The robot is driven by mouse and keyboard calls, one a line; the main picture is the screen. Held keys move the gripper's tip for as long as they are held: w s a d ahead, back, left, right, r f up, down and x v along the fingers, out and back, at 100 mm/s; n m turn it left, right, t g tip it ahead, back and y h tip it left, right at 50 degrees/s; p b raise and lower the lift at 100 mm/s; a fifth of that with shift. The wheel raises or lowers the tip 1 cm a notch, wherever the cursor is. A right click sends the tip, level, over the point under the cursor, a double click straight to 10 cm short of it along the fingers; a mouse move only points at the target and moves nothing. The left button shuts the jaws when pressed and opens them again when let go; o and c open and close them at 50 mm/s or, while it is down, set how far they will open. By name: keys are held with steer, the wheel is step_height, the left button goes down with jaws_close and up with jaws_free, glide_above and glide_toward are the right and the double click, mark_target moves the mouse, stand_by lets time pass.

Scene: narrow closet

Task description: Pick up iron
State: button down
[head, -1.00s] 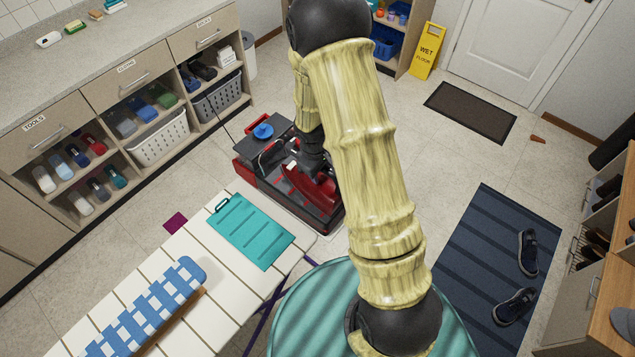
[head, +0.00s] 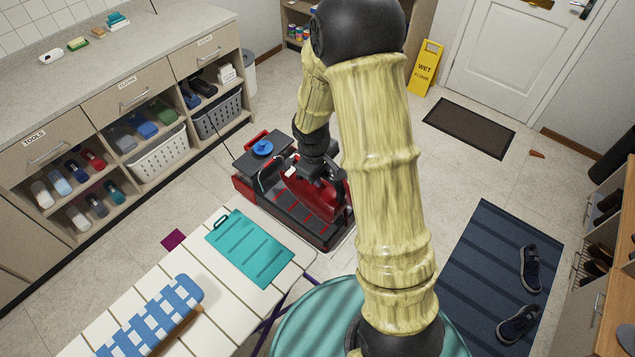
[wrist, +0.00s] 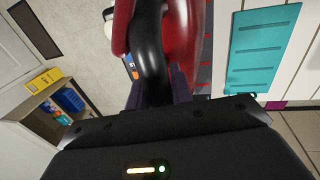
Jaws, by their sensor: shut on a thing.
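The iron (head: 312,193) has a red body and a black handle. It is tilted just above its red and black base (head: 290,215) at the far end of the ironing board. My gripper (head: 318,168) is shut on the iron from above. In the wrist view, the iron's black handle (wrist: 148,50) sits between my gripper's fingers (wrist: 158,88), with the red body beside it. My arm hides part of the iron and base in the head view.
Cabinets with baskets (head: 160,155) line the left. A yellow wet-floor sign (head: 427,68) stands at the back. Shoes (head: 530,268) lie on a dark mat at right.

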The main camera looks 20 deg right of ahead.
steer(key=shift+r+b, duration=0.35)
steer(key=shift+r, duration=2.45)
steer(key=shift+d, duration=0.1)
